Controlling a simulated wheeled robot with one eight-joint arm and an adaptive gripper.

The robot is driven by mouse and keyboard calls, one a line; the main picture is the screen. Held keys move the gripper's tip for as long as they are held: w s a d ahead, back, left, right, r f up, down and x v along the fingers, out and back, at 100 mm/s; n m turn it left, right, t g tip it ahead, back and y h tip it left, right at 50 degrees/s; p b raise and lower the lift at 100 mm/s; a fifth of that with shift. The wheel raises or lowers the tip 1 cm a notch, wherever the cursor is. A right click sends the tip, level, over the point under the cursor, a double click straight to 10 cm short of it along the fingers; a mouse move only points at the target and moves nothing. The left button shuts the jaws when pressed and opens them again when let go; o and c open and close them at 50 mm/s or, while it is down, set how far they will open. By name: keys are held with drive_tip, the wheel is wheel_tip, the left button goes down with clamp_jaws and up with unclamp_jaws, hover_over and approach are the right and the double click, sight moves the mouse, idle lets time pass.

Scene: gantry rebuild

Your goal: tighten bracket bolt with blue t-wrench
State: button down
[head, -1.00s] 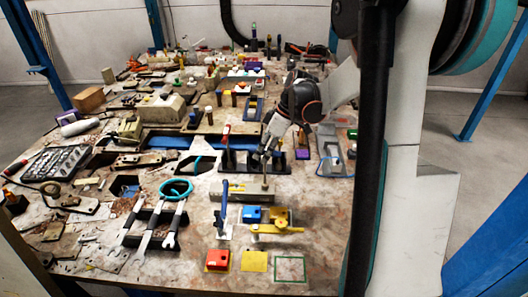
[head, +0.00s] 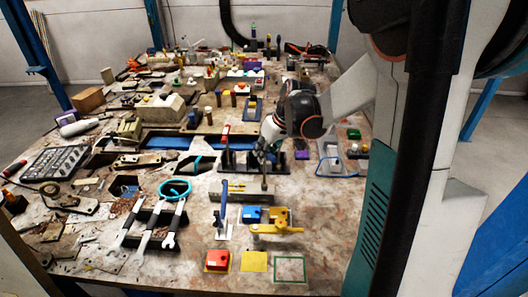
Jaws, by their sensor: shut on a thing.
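My gripper (head: 264,156) is in the middle of the bench in the head view, pointing down. It is shut on a slim upright tool, whose grey shaft (head: 264,178) shows below the fingers. I take this to be the T-wrench; its blue handle cannot be made out among the fingers. The shaft reaches down to the right end of a grey metal block (head: 236,196), which seems to be the bracket. The bolt is too small to see, so I cannot tell whether the tip is seated on it.
A black rack (head: 238,164) stands close behind my gripper. In front are an upright blue handle (head: 221,203), a yellow clamp (head: 275,229), a blue block (head: 251,214) and a red block (head: 217,259). Spanners (head: 174,226) lie at left. Bare bench (head: 325,220) is at right.

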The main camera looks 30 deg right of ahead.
drive_tip(key=m+h, duration=0.1)
drive_tip(key=m, duration=0.2)
drive_tip(key=m+h, duration=0.1)
drive_tip(key=m, duration=0.2)
drive_tip(key=shift+h, duration=0.3)
drive_tip(key=shift+w+d+r+p, duration=0.15)
drive_tip(key=shift+r+p, duration=0.25)
drive_tip(key=shift+r, duration=0.1)
drive_tip(key=shift+s+r+p, duration=0.25)
drive_tip(key=shift+r+p, duration=0.1)
drive_tip(key=shift+r, duration=0.3)
drive_tip(key=shift+w+r+p, duration=0.15)
drive_tip(key=shift+r+p, duration=0.15)
drive_tip(key=shift+r, duration=0.35)
